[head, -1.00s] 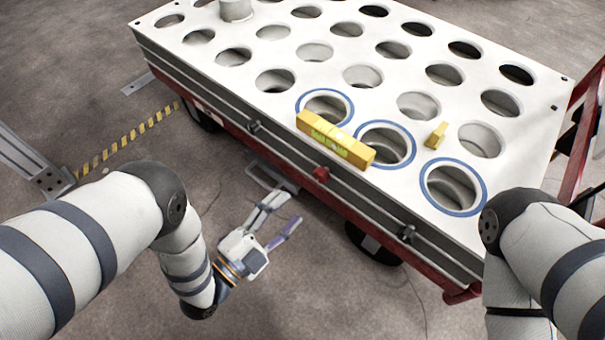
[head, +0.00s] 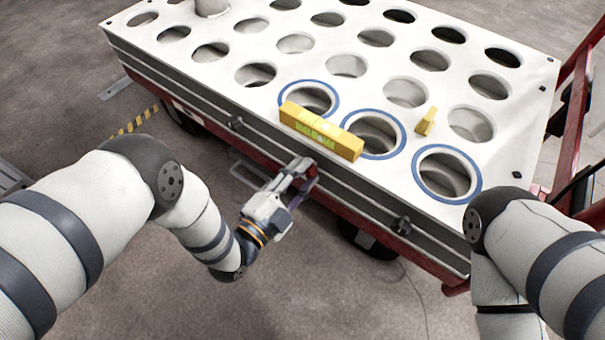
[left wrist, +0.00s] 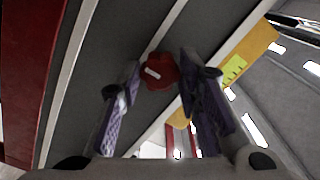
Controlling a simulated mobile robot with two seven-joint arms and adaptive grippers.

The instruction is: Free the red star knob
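The red star knob (head: 311,172) sits on the dark front side of the white-topped cart, below the yellow block; the gripper partly covers it in the head view. In the left wrist view the lobed red knob (left wrist: 160,74) with a pale mark across it shows between the fingertips. My left gripper (head: 303,178) is open, its fingers (left wrist: 159,72) on either side of the knob. The right finger appears very close to it; I cannot tell if it touches. My right gripper is out of view; only my right arm shows.
The cart's white top (head: 335,93) has rows of round holes, three of them ringed blue. A yellow block (head: 320,131) lies at the front edge, a small yellow piece (head: 427,121) further right. Black knobs (head: 236,122) (head: 402,225) flank the red one. A red rail (head: 573,115) stands at right.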

